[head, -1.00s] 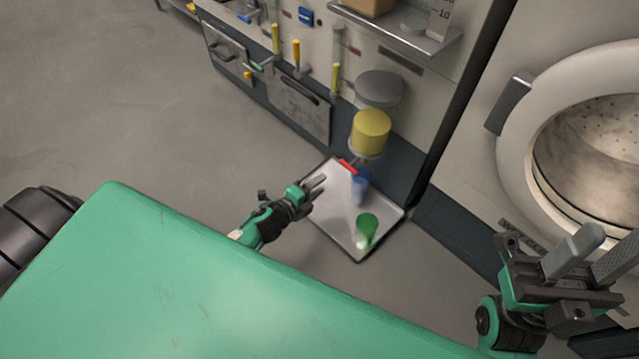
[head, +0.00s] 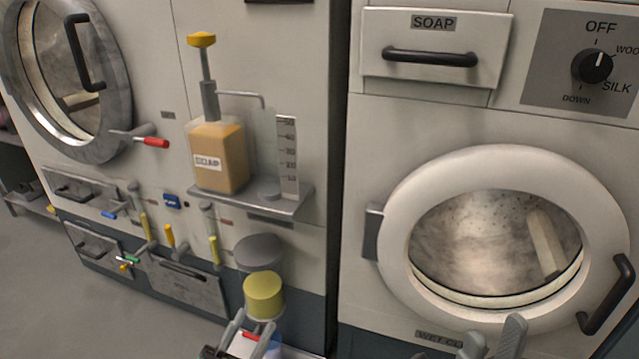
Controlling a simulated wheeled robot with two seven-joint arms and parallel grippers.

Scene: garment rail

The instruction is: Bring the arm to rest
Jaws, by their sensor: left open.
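My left gripper (head: 249,332) is at the bottom edge, below the yellow cylinder (head: 264,295). Its two pale fingers are apart, with nothing seen held between them. The rest of that arm is out of view. My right gripper (head: 491,341) is at the bottom edge, in front of the right machine below its round door (head: 403,287). Its two grey fingertips stand apart and nothing shows between them. Its body is cut off by the frame.
A shelf (head: 290,203) holds a soap pump bottle (head: 217,160) and a scale-marked container (head: 288,150). Levers with yellow grips (head: 213,250) stick out below. The left machine has a round door (head: 38,100) and red-tipped handle (head: 155,142). Grey floor (head: 40,290) is open at left.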

